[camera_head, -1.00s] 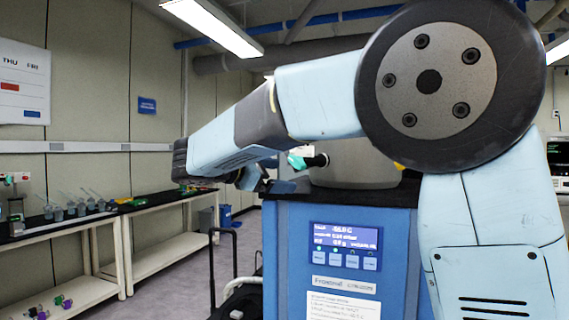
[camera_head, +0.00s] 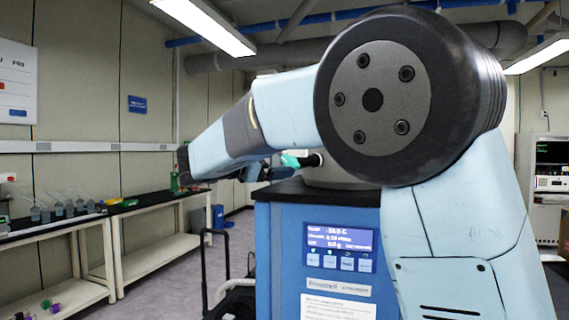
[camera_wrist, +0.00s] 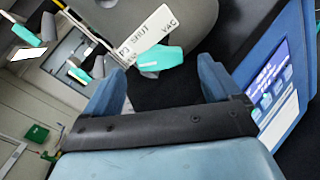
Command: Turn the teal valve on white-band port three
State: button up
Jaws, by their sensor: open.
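A teal valve handle (camera_wrist: 158,61) lies ahead of my gripper in the wrist view, at the gap between the fingertips. A white tag (camera_wrist: 147,38) with black lettering, seemingly ending in "VAC", is beside it and covers part of the port. A teal valve also shows in the head view (camera_head: 294,160), just right of my gripper (camera_head: 257,171). My gripper (camera_wrist: 160,75) is open, its two blue fingers apart with nothing clasped. Contact with the handle cannot be told. Other teal handles (camera_wrist: 28,35) (camera_wrist: 80,74) show at left. The port's band is not clear.
The grey chamber (camera_wrist: 190,20) rises behind the valve on the black top of the blue freeze dryer (camera_head: 280,240). Its lit display panel (camera_head: 340,248) faces forward. Benches with bottles (camera_head: 65,208) line the left wall.

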aim_at(288, 162)
jog(key=shift+x, duration=1.85)
jog(key=c, duration=1.1)
